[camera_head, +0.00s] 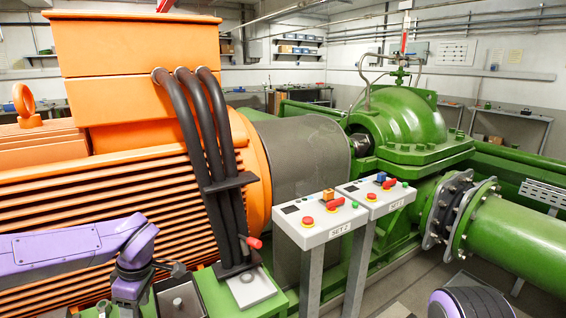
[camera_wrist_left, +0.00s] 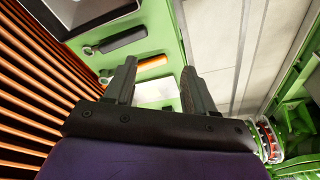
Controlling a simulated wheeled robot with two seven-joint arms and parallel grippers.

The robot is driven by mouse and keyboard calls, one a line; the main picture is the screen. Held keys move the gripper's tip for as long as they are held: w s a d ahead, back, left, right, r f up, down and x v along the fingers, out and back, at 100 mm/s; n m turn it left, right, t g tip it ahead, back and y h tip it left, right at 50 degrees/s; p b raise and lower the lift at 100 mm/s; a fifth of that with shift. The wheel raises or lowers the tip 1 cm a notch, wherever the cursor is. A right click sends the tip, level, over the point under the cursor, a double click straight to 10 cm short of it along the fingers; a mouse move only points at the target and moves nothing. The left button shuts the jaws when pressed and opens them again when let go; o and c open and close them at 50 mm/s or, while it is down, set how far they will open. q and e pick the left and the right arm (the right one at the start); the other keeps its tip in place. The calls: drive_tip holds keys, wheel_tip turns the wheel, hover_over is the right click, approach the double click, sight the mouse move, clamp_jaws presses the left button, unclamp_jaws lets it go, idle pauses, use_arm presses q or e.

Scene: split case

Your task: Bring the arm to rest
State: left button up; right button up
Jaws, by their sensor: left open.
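My left arm (camera_head: 75,248), purple, comes in from the left in the head view, in front of the orange finned motor (camera_head: 130,200). It bends down at a dark joint near the bottom edge, and its fingers are not clear there. In the left wrist view my left gripper (camera_wrist_left: 158,70) shows two dark fingers, spread apart with nothing between them. Beyond the fingers is a green surface with a white plate (camera_wrist_left: 155,92), an orange-handled tool (camera_wrist_left: 150,63) and a dark bar (camera_wrist_left: 120,40). My right gripper is not in view.
Two control boxes on posts, marked SET 2 (camera_head: 338,236) and SET 1 (camera_head: 397,206), stand at the middle. Thick black cables (camera_head: 205,150) run down the motor to the green base. A green pump (camera_head: 405,125) and a flanged pipe (camera_head: 520,235) fill the right.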

use_arm(q)
drive_tip(key=s+a+f+m+t+y, duration=0.1)
drive_tip(key=s+f+m+t+y, duration=0.3)
drive_tip(key=f, duration=0.6)
drive_tip(key=s+f+m+y, duration=0.2)
drive_tip(key=s+f, duration=0.4)
drive_tip(key=f, duration=0.4)
drive_tip(key=s+d+f+m+h, duration=0.2)
drive_tip(key=s+f+m+h, duration=0.15)
drive_tip(key=s, duration=0.65)
drive_tip(key=s+d+f+m+h, duration=0.15)
drive_tip(key=s+f, duration=0.35)
drive_tip(key=s, duration=0.6)
wheel_tip(320, 180, down, 10)
drive_tip(key=w+b, duration=0.1)
drive_tip(key=b, duration=0.9)
drive_tip(key=shift+f+m, duration=0.2)
drive_tip(key=shift+m, duration=0.1)
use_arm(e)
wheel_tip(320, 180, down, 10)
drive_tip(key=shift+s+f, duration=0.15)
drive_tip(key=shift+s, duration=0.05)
